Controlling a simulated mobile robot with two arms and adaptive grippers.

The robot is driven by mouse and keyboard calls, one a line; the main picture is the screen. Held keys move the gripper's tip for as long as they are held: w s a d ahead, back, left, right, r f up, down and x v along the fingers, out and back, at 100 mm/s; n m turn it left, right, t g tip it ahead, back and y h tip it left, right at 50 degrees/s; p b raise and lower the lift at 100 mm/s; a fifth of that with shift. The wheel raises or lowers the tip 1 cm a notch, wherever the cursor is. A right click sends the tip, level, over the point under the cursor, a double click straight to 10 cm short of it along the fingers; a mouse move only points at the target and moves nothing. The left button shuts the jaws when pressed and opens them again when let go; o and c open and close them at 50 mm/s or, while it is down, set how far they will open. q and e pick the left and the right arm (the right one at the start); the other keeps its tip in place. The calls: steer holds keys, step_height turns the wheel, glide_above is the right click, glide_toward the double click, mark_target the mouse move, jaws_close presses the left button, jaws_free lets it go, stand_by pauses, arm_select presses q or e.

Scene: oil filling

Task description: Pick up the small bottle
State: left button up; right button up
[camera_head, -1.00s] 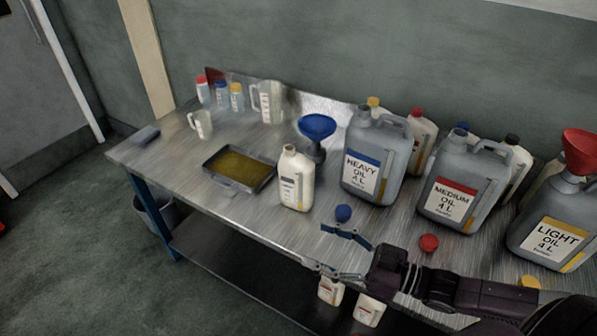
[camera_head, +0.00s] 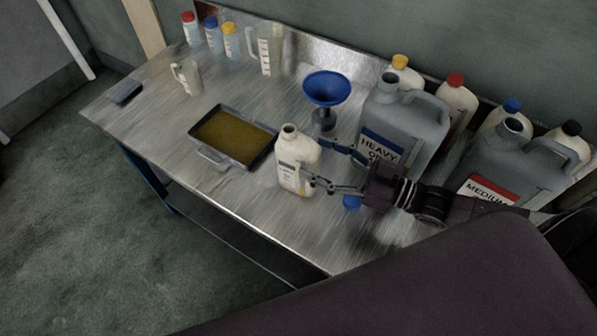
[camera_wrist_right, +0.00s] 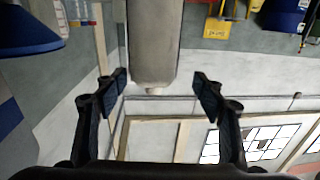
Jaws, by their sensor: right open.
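The small bottle (camera_head: 297,172) is off-white with a label and an uncapped neck. It stands upright on the metal table, just right of the oil tray. My right gripper (camera_head: 321,165) comes in from the right, open, with its fingertips at the bottle's right side. In the right wrist view the picture is upside down. There the bottle (camera_wrist_right: 153,45) shows between the two spread fingers of the right gripper (camera_wrist_right: 162,90), with visible gaps on both sides. My left gripper is not in view.
A drip tray (camera_head: 235,139) with oil lies left of the bottle. A blue funnel (camera_head: 326,89) and the heavy oil can (camera_head: 402,122) stand close behind. The medium oil can (camera_head: 510,165) stands further right.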

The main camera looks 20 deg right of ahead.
mark_target(301, 148)
steer(key=shift+w+d+p+x, duration=0.1)
steer(key=shift+p+x, duration=0.1)
steer(key=shift+x, duration=0.65)
steer(key=shift+w+d+p+x, duration=0.15)
steer(key=shift+p+x, duration=0.1)
steer(key=shift+x, duration=0.55)
steer(key=shift+w+d+p+x, duration=0.1)
steer(key=shift+p+x, duration=0.1)
steer(key=shift+x, duration=0.65)
steer(key=shift+w+a+f, duration=0.15)
steer(key=shift+w+a, duration=0.1)
steer(key=shift+a, duration=0.05)
steer(key=shift+c, duration=0.2)
jaws_close()
